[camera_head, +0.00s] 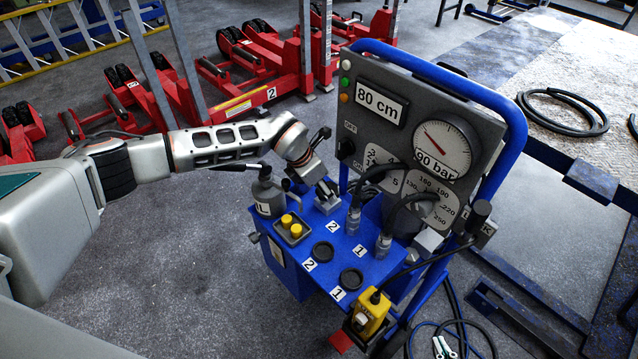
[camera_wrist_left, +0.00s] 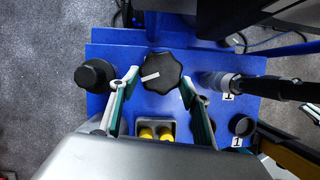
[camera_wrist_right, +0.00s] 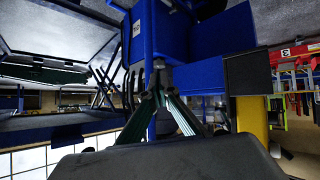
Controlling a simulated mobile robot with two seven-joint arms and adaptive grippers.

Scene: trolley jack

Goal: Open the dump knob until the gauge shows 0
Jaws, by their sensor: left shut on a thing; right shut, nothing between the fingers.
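A dark panel on a blue cart carries a round gauge (camera_head: 441,146). Its red needle points to the upper left and its label reads 90 bar. In the left wrist view, a black lobed knob (camera_wrist_left: 162,72) with a white pointer mark sits between the fingers of my left gripper (camera_wrist_left: 160,80), which is shut on it. In the head view, my left gripper (camera_head: 326,196) is over the cart's deck, with the knob largely hidden. My right gripper (camera_wrist_right: 158,68) is shut and empty near blue framework in its wrist view; I cannot place it surely in the head view.
The blue deck (camera_head: 335,262) holds a grey canister (camera_head: 268,196), yellow buttons (camera_head: 291,224), black hoses (camera_head: 385,168) and two black-ringed holes. A display (camera_head: 380,104) reads 80 cm. Red wheeled columns (camera_head: 275,60) stand behind. A worktable (camera_head: 560,60) with a coiled hose is right.

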